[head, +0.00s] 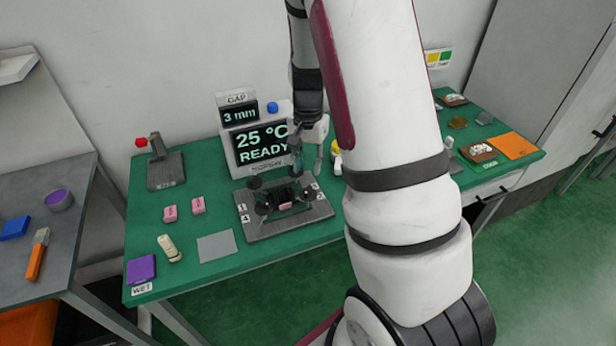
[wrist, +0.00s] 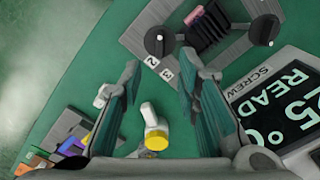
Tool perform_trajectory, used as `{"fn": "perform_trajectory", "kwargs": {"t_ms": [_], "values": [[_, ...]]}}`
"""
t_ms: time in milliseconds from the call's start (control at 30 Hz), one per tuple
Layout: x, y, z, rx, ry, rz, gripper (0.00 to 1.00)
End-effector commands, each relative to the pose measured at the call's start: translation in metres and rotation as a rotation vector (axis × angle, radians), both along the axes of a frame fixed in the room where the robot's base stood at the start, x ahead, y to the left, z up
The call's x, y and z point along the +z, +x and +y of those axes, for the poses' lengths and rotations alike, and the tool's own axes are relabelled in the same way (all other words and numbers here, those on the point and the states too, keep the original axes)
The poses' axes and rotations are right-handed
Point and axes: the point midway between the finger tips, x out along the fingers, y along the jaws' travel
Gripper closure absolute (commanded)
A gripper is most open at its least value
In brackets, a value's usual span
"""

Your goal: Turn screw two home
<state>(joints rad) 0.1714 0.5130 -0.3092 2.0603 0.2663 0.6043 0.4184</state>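The screw fixture is a dark grey plate (head: 250,228) with black round knobs around a finned black block holding a pink piece. In the wrist view, a black knob (wrist: 159,40) sits beside the labels 2 and 3 on the plate (wrist: 185,62); which label belongs to it I cannot tell. Another knob (wrist: 262,28) lies further right. My gripper (head: 308,160) is above the fixture's back right side. In the wrist view my gripper (wrist: 162,75) has its fingers apart with nothing between them. The fingertips do not touch a knob there. My gripper partly hides the back of the fixture in the head view.
A display (head: 261,141) reading 25 °C READY, with a 3 mm gap sign, stands behind the fixture. A white, yellow-capped object (wrist: 155,135) is close to my fingers. Pink blocks (head: 170,213) and a grey square (head: 215,246) lie left on the green table.

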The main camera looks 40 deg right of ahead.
Motion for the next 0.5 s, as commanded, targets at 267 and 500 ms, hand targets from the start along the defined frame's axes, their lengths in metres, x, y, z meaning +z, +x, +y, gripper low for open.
{"fn": "perform_trajectory", "kwargs": {"t_ms": [267,500], "values": [[0.032,0.000,0.000,0.000,0.000,-0.001,0.70],[0.035,0.000,0.000,0.000,0.000,0.001,0.70]]}}
